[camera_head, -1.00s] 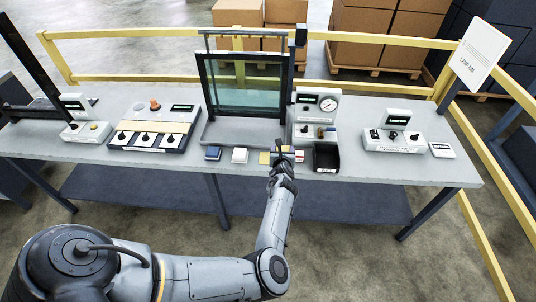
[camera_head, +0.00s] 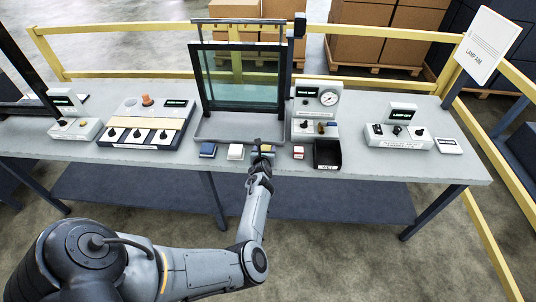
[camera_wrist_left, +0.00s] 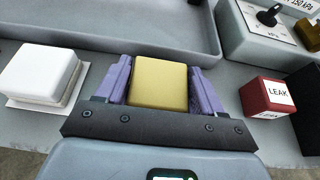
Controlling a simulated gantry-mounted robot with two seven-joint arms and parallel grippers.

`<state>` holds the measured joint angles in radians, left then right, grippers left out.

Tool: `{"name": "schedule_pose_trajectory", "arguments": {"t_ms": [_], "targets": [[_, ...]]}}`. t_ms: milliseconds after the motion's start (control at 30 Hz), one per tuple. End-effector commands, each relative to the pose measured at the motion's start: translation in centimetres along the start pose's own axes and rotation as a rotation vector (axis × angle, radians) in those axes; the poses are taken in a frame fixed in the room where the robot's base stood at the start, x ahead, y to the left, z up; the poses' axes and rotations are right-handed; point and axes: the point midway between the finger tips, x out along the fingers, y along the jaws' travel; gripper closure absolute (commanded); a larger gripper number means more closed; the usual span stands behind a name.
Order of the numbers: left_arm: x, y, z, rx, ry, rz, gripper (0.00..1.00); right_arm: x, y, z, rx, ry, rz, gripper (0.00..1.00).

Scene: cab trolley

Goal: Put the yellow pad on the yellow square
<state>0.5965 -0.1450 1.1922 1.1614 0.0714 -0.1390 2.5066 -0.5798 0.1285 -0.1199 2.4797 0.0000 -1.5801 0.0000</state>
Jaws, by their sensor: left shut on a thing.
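The yellow pad (camera_wrist_left: 160,85) is between the purple fingers of my left gripper (camera_wrist_left: 161,88), which is shut on it. In the head view my left gripper (camera_head: 262,153) is low at the front edge of the bench, between the white pad and the red block. The yellow square is not visible now; the pad and gripper cover the bench there. I cannot tell whether the pad touches the surface. My right gripper is not in view.
The white pad (camera_wrist_left: 38,72) sits on a pale square to the left, with the blue pad (camera_head: 208,150) beyond it. The red "LEAK" block (camera_wrist_left: 267,97) and black bin (camera_head: 327,154) stand to the right. Behind is the grey tray (camera_wrist_left: 110,25) below the glass frame (camera_head: 240,80).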

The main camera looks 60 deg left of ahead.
Motion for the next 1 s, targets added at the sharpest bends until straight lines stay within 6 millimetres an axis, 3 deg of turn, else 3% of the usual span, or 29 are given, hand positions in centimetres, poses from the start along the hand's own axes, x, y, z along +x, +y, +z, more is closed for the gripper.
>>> {"name": "schedule_pose_trajectory", "arguments": {"t_ms": [467, 500, 633, 1000], "targets": [[0.39, 0.23, -0.81, -0.002, -0.001, 0.003, 0.63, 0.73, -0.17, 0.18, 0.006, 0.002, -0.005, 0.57], [0.33, 0.23, -0.68, -0.002, -0.001, 0.002, 0.28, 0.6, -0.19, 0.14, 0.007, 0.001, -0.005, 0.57], [0.31, 0.23, -0.68, -0.002, 0.0, 0.003, 0.08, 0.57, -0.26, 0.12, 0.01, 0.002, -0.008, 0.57], [0.18, 0.24, -0.37, -0.002, -0.001, 0.003, 0.07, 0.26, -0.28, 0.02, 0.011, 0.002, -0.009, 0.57]]}}
